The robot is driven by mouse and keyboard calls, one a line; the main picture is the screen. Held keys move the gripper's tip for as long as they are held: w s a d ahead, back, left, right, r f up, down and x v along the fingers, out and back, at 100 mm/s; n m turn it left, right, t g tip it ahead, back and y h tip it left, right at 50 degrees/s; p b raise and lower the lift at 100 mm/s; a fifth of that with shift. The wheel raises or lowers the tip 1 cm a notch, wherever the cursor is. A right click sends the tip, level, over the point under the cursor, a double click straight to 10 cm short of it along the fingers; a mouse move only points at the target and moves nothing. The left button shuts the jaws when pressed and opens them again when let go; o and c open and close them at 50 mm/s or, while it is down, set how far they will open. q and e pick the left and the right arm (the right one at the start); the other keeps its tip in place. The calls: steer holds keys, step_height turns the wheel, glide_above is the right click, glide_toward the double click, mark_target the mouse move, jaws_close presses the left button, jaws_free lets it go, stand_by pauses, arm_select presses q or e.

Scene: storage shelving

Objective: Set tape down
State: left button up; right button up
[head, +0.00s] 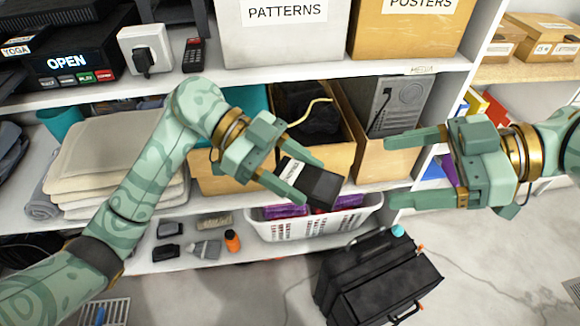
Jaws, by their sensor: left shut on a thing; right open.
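A black tape (326,188) with a white label is held at a tilt in my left gripper (318,190), which is shut on it. The tape is in front of the middle shelf's edge, and in the picture it overlaps the front of a wooden bin (221,183) and the area above a white basket (312,229). The gripper's fingers hide part of the tape. My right gripper (390,172) is open and empty, to the right of the tape, with its fingers pointing left.
The wooden bin holds dark items and a yellow cable. The basket holds purple items. Folded cloths (105,150) lie on the left. Small items, including an orange bottle (232,240), lie on the lower shelf (185,258). A black case (375,285) stands on the floor.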

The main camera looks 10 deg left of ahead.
mark_target(311, 177)
arm_select(q)
steer(key=shift+w+d+f+m+g+y, duration=0.4)
steer(key=shift+w+d+f+m+g, duration=0.4)
steer(key=shift+d+f+m+g, duration=0.15)
steer(key=shift+d+f, duration=0.1)
steer(key=shift+w, duration=0.1)
arm_select(e)
steer(key=s+a+r+n+g+h, duration=0.2)
steer(key=s+a+r+n+h, duration=0.15)
steer(key=a+r+n, duration=0.8)
steer(key=w+d+f+n+t+h, duration=0.1)
steer(key=w+d+f+n+h, duration=0.1)
steer(key=f+n+h, duration=0.3)
steer(key=w+d+f+n+h, duration=0.1)
steer(key=w+f+n+h, duration=0.2)
steer(key=f+n, duration=1)
steer(key=shift+d+f+n+t+h, duration=0.3)
steer(key=shift+d+n+t+h, duration=0.1)
steer(key=shift+n+h, duration=0.5)
